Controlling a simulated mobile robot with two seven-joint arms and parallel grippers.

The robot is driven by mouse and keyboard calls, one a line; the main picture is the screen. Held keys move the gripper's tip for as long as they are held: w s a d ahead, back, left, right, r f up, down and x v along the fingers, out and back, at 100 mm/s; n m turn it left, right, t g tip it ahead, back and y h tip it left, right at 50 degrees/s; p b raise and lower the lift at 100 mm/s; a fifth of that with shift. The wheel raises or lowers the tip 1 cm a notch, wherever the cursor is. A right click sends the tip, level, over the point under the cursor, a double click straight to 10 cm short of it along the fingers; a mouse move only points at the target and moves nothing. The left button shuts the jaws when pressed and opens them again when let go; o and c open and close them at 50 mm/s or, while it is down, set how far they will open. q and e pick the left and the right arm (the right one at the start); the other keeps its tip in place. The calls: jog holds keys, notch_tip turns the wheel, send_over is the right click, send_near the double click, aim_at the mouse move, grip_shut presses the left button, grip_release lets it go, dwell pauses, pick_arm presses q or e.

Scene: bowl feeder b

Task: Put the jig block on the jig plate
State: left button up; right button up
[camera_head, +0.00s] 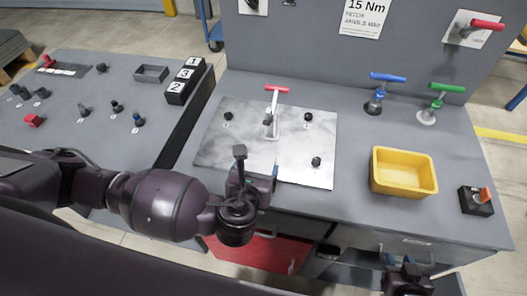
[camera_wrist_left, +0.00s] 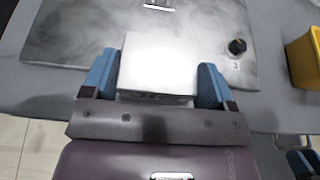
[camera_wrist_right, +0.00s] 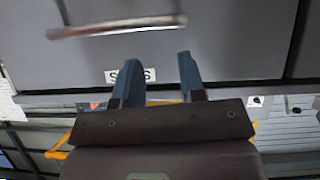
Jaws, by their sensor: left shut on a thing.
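The jig plate (camera_head: 225,150) is a shiny grey metal sheet lying on the workbench, with several small black knobs and a red-handled clamp (camera_head: 272,108) on it. My left gripper (camera_head: 258,172) is at the plate's front edge. In the left wrist view its blue fingers (camera_wrist_left: 158,85) are shut on the jig block (camera_wrist_left: 158,62), a bright metal block. The plate (camera_wrist_left: 75,40) shows beyond the block there; whether they touch I cannot tell. My right gripper (camera_head: 408,278) is low in front of the bench at the right. In the right wrist view its fingers (camera_wrist_right: 158,75) are apart and empty.
A yellow bin (camera_head: 403,172) stands right of the plate, with blue-handled (camera_head: 380,92) and green-handled (camera_head: 434,103) clamps behind it. A switch box (camera_head: 476,201) sits at the right edge. A drawer handle (camera_wrist_right: 118,27) is near my right gripper. A side bench (camera_head: 65,115) is at the left.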

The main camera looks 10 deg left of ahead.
pick_arm(q)
jog(key=w, duration=0.7)
jog(key=shift+r, duration=0.1)
jog(key=f, duration=0.2)
jog(key=shift+w+f+p, duration=0.3)
jog(key=shift+w+f, duration=0.05)
jog(key=shift+f, duration=0.45)
jog(key=shift+f, duration=0.15)
jog(key=o, duration=1.1)
jog(key=shift+c, duration=0.2)
jog(key=shift+s, duration=0.2)
jog(key=v, duration=1.2)
jog(key=shift+w, duration=0.1)
